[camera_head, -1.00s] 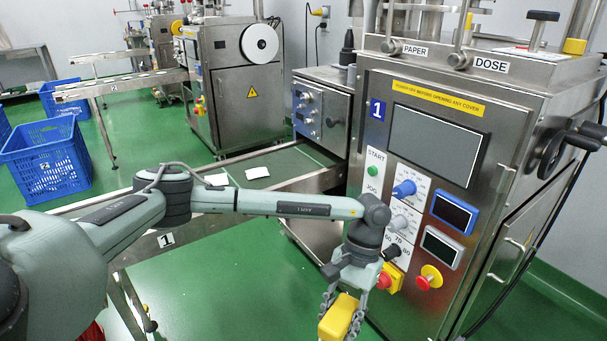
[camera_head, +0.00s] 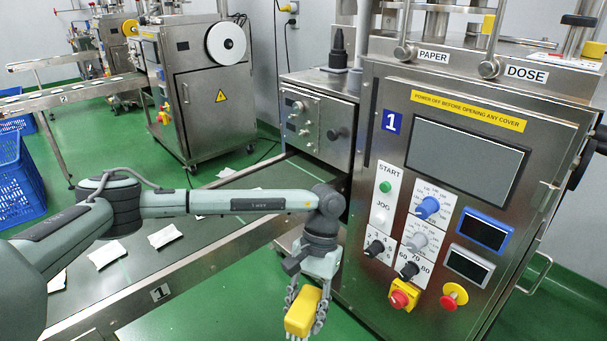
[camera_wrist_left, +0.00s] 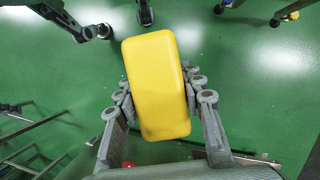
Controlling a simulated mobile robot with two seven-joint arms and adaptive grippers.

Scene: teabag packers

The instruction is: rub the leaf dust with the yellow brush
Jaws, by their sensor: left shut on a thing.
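The yellow brush (camera_head: 303,312) is held between the fingers of my left gripper (camera_head: 305,311), low in front of the machine marked 1. In the left wrist view the yellow block of the brush (camera_wrist_left: 156,85) sits between both fingers of the gripper (camera_wrist_left: 158,90), with green floor behind it. Pale bristle tips show just under the block in the head view. I cannot make out any leaf dust in these frames. My right gripper is not in view.
Machine 1 (camera_head: 445,160) stands at the right, with knobs and a red stop button (camera_head: 399,299) near my left arm. A conveyor (camera_head: 160,295) carrying several white packets runs behind the arm. A blue crate (camera_head: 18,180) stands at the far left. Green floor (camera_head: 220,318) is free below.

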